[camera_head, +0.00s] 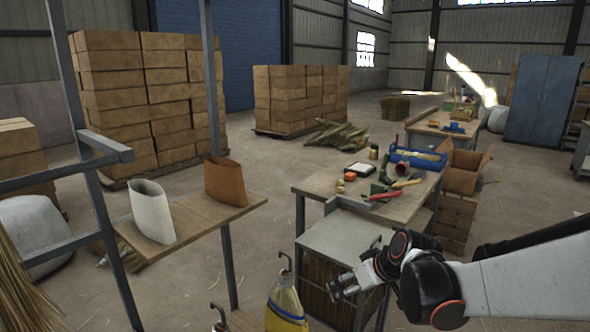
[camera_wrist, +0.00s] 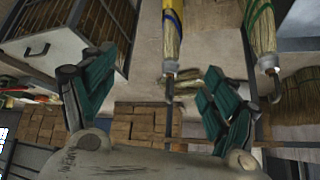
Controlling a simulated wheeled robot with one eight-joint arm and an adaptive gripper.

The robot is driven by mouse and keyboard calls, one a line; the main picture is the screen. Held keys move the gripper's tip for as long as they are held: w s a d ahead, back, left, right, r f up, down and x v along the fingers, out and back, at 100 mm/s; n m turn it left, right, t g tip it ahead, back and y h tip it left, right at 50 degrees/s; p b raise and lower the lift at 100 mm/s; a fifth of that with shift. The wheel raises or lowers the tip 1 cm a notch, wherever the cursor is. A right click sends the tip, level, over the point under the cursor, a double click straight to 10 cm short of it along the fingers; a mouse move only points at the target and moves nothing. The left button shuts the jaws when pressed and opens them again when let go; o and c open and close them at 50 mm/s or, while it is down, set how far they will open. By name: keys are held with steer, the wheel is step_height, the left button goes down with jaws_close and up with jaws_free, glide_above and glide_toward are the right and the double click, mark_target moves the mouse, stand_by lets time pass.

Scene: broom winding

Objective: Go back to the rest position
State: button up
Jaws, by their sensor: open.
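My gripper (camera_head: 343,288) is at the lower right of the head view, to the right of a straw broom with a yellow band (camera_head: 287,306). In the wrist view my gripper (camera_wrist: 157,92) has its two dark green fingers spread wide with nothing held between them. The yellow-banded broom (camera_wrist: 173,30) hangs from a hook and shows beyond the gap between the fingers, apart from them. A second broom with green bands (camera_wrist: 262,32) hangs from another hook, beyond the right finger.
A grey cabinet (camera_head: 343,240) stands close behind my gripper, beside a workbench (camera_head: 399,207) with tools. A metal rack at left has a shelf (camera_head: 217,214) holding a white sleeve (camera_head: 152,212) and a brown sleeve (camera_head: 225,182). Open floor (camera_head: 260,170) lies between rack and bench.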

steer(key=s+d+r+m+h, duration=0.1)
steer(key=s+d+r, duration=0.1)
steer(key=s, duration=0.6)
steer(key=s+d+r+m+h, duration=0.1)
steer(key=s+d+r+m, duration=0.1)
steer(key=s, duration=0.6)
steer(key=s+d+r+m+h, duration=0.1)
steer(key=s+d+r+m, duration=0.1)
steer(key=s, duration=0.6)
steer(key=shift+r+t+h, duration=0.4)
steer(key=shift+r, duration=0.3)
